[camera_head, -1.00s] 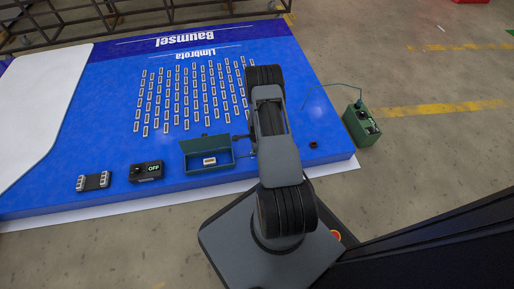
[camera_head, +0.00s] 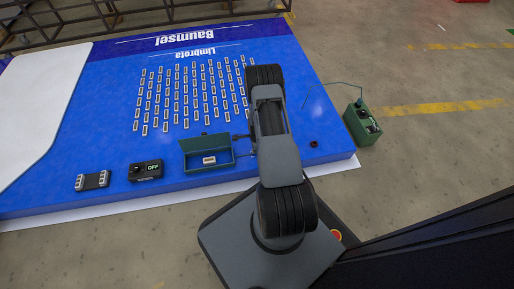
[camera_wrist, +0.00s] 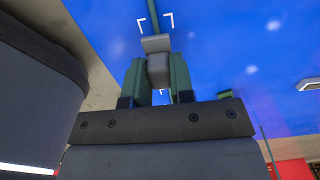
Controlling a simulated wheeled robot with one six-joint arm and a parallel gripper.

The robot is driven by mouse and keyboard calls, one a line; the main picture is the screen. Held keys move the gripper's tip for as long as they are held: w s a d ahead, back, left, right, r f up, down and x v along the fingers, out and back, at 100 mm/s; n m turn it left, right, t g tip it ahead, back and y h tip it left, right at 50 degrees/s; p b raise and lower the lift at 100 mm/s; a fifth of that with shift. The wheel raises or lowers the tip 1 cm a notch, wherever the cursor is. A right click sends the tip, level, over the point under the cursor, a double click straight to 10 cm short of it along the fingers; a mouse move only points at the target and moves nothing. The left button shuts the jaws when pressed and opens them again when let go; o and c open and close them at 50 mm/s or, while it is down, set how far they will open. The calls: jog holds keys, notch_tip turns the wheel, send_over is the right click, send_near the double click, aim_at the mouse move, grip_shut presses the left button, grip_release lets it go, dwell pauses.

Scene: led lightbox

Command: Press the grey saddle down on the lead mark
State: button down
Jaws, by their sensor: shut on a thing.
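In the wrist view my gripper (camera_wrist: 157,78) has its two green fingers closed on the grey saddle (camera_wrist: 156,44). White corner brackets of the lead mark (camera_wrist: 169,18) show on the blue panel just beyond the saddle, with the dark green lead (camera_wrist: 153,12) running between them. Another small white corner shows between the fingers, below the saddle. I cannot tell whether the saddle touches the panel. In the head view my arm hides the gripper, the saddle and the mark; part of the lead (camera_head: 340,86) runs to the green box (camera_head: 361,124).
The blue panel (camera_head: 90,150) carries rows of small modules (camera_head: 185,95), an open green tray (camera_head: 207,167), a black OFF switch box (camera_head: 146,170) and a small grey block (camera_head: 93,180). A dark ring (camera_head: 314,144) lies near the right edge.

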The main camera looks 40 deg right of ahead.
jog(key=shift+f+b, duration=0.75)
jog(key=shift+f, duration=0.5)
jog(key=c, duration=0.9)
grip_release()
jog(key=shift+r+p, duration=2.9)
jog(key=shift+r, duration=1.15)
